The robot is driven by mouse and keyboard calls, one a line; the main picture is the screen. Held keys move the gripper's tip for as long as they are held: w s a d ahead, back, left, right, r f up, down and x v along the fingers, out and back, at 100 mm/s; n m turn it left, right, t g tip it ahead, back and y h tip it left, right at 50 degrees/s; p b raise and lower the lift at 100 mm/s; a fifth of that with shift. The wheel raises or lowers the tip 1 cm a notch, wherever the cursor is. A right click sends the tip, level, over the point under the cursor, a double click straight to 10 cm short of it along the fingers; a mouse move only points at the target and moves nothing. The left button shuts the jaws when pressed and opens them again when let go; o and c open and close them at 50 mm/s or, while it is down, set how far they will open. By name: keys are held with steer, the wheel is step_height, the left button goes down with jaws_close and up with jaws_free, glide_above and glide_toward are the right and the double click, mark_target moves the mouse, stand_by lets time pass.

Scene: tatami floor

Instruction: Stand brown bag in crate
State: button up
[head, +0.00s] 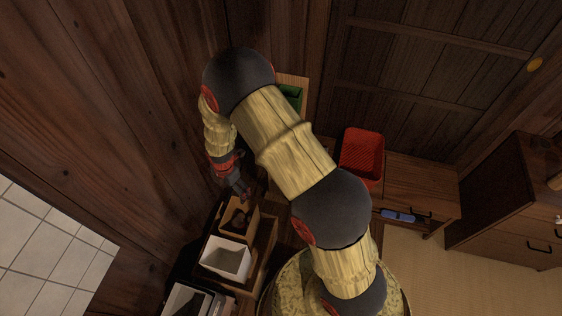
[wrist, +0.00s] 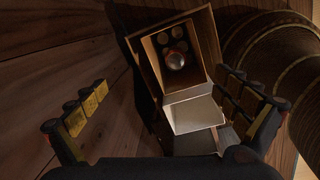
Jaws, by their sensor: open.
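A brown open-topped, box-like thing (head: 226,214), which looks like the brown bag, stands by the wall at lower middle in the head view. In the wrist view the brown bag (wrist: 147,52) is upper middle, its opening facing me, with round shapes and a shiny ball inside. My gripper (head: 243,193) is just above it in the head view. In the wrist view my gripper (wrist: 162,82) is open, its fingers apart on either side, with nothing held. A red crate (head: 362,151) stands right of my arm. A green container (head: 291,92) is partly hidden behind my arm.
A white open box (head: 226,262) stands close to the bag and shows in the wrist view (wrist: 195,114). Another pale box (head: 178,298) is nearer. The wooden wall rises close on the left. A low cabinet (head: 425,190) with a blue item (head: 397,215) is at right.

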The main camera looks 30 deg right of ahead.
steer(key=s+d+r+m+t, duration=0.15)
steer(key=r+m, duration=0.25)
steer(key=r, duration=0.6)
steer(key=s+d+r+m, duration=0.2)
steer(key=r+m, duration=0.1)
steer(key=r, duration=0.7)
steer(key=s+d+r+m+t, duration=0.15)
steer(key=r+m, duration=0.25)
steer(key=r, duration=0.6)
steer(key=s+d+r+m+t, duration=0.1)
steer(key=s+d+r+m, duration=0.1)
steer(key=s+r+m, duration=0.4)
steer(key=s+d+r+m, duration=0.2)
steer(key=s+r+m, duration=0.4)
steer(key=s, duration=0.8)
step_height(320, 180, up, 2)
steer(key=shift+d+r+t, duration=0.15)
steer(key=shift+d+t, duration=0.1)
steer(key=shift+t, duration=0.15)
steer(key=shift+w, duration=0.1)
